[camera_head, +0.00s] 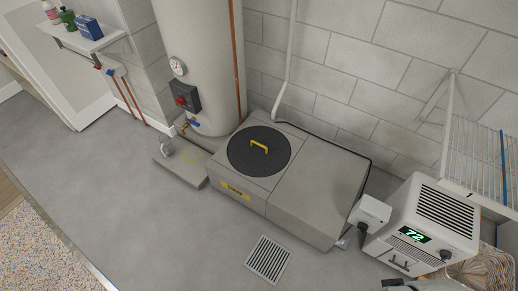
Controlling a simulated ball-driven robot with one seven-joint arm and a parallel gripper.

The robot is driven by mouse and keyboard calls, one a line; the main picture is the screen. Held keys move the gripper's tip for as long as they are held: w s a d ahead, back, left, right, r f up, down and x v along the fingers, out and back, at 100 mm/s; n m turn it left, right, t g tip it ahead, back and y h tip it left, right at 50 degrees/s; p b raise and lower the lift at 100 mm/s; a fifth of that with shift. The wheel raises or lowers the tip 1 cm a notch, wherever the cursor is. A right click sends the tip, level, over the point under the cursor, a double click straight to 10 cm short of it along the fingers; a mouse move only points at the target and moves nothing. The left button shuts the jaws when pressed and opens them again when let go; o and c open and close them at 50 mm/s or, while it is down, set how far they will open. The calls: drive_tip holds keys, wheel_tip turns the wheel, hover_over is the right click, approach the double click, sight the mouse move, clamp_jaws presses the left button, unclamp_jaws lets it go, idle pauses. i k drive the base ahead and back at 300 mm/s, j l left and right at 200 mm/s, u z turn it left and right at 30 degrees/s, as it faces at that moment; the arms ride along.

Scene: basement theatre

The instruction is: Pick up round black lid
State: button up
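The round black lid (250,160) lies flat on the left part of a low grey box (310,190) in the middle of the head view. A yellow handle (259,146) stands up from the lid's top. A yellow label (235,190) is on the box's front face below the lid. Nothing covers the lid. I cannot make out my gripper in this view. Only a small dark shape, too cut off to identify, shows at the bottom edge on the right.
A tall beige tank (200,60) stands close behind the lid. A white dehumidifier (430,225) reading 72 and a wire rack (485,150) are on the right. A floor grate (269,259) lies in front. The grey floor (130,220) at front left is clear.

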sight(255, 151)
drive_tip(key=i+u, duration=0.5)
drive_tip(key=i, duration=0.9)
drive_tip(key=i+l+u, duration=0.1)
drive_tip(key=i, duration=0.65)
